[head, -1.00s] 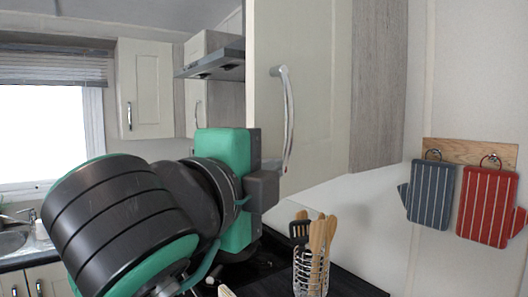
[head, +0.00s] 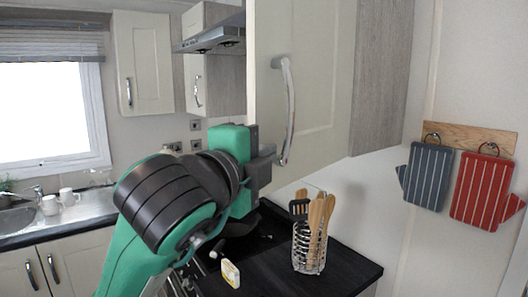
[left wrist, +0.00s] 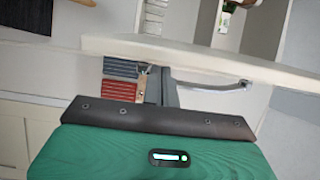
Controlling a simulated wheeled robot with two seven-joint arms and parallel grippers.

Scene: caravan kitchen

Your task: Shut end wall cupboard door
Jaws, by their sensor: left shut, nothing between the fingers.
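The cream end wall cupboard door (head: 318,90) fills the upper middle of the head view, its curved metal handle (head: 290,110) near its left edge. In the left wrist view the door (left wrist: 190,58) shows nearly edge-on, with the handle (left wrist: 210,85) on its near side. Shelf spaces with items show beyond it, so the door stands open. My left gripper (head: 272,162) is shut and empty beside the handle's lower end. Its fingers (left wrist: 156,88) are close to the door face; I cannot tell whether they touch. My right gripper is not in view.
Below is a dark worktop (head: 335,272) with a wire utensil holder (head: 309,250) and a small yellow-white item (head: 230,273). A cooker hood (head: 213,38) is left of the door. Blue (head: 427,175) and red (head: 480,190) mitts hang at right.

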